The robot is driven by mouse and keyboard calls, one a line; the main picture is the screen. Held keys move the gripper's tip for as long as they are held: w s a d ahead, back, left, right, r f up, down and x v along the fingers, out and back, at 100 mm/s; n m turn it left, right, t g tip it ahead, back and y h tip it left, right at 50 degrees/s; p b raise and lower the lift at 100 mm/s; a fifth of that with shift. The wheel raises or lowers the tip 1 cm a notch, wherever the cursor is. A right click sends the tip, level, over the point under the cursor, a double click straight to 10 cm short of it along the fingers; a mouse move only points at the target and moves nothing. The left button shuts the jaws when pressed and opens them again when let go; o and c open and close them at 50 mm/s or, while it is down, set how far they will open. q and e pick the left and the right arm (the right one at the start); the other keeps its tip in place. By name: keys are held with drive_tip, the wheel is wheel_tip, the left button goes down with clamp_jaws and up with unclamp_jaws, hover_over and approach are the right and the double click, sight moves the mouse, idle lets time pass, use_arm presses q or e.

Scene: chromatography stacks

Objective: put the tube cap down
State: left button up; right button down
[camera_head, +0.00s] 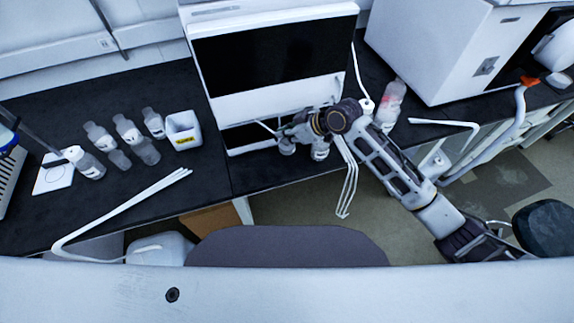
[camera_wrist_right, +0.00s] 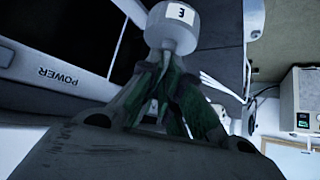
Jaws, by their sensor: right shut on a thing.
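My right gripper (camera_head: 283,133) is low in front of the white instrument, just above the bench. In the right wrist view its dark fingers (camera_wrist_right: 166,58) come together at the narrow pale end of a white labelled bottle (camera_wrist_right: 172,28). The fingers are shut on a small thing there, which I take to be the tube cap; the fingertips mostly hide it. I cannot tell whether it touches the bottle. In the head view a small bottle (camera_head: 320,151) with a label stands just right of the gripper. My left gripper is not in view.
A large white instrument (camera_head: 275,100) with a dark panel stands behind. Several bottles (camera_head: 127,129) and a white yellow-labelled box (camera_head: 184,130) are on the left bench. A bottle with pink contents (camera_head: 389,104) stands to the right. White tubing (camera_head: 348,185) hangs near my right arm.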

sight(291, 146)
drive_tip(key=shift+f, duration=0.1)
idle(0.3)
drive_tip(key=shift+f, duration=3)
drive_tip(key=shift+f, duration=1.9)
drive_tip(key=shift+f, duration=0.1)
drive_tip(key=c, duration=1.6)
unclamp_jaws()
drive_tip(key=shift+v, duration=6.05)
